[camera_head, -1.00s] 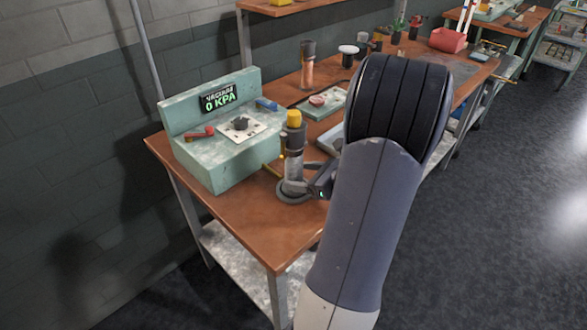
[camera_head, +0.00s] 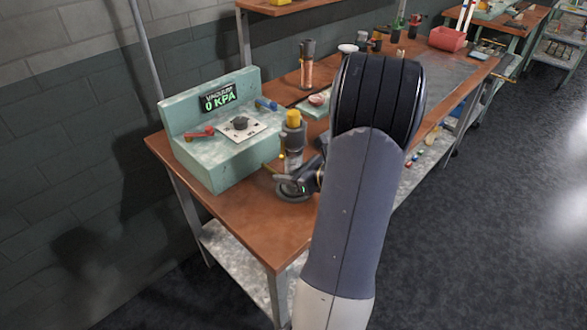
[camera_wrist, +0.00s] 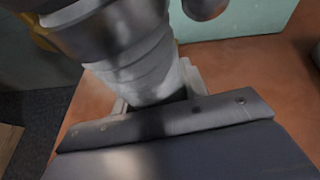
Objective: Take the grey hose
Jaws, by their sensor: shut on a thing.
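A ribbed light-grey piece, which I take to be the grey hose (camera_wrist: 140,75), sits between my gripper's fingers in the wrist view. A metallic grey body is just above it. In the head view my gripper (camera_head: 306,183) is at the foot of an upright grey cylinder (camera_head: 293,138) with a yellow cap. A dark grey ring (camera_head: 291,195) lies around that foot on the bench. My gripper (camera_wrist: 155,95) is shut on the ribbed piece. The fingertips are partly hidden in the wrist view, and my arm covers part of the bench in the head view.
A teal console (camera_head: 217,160) with a display reading 0 KPA stands left of the cylinder. A copper-coloured cylinder (camera_head: 307,70) and a small tray stand behind. The wooden bench (camera_head: 232,222) is clear in front. A red bin (camera_head: 446,38) is far right.

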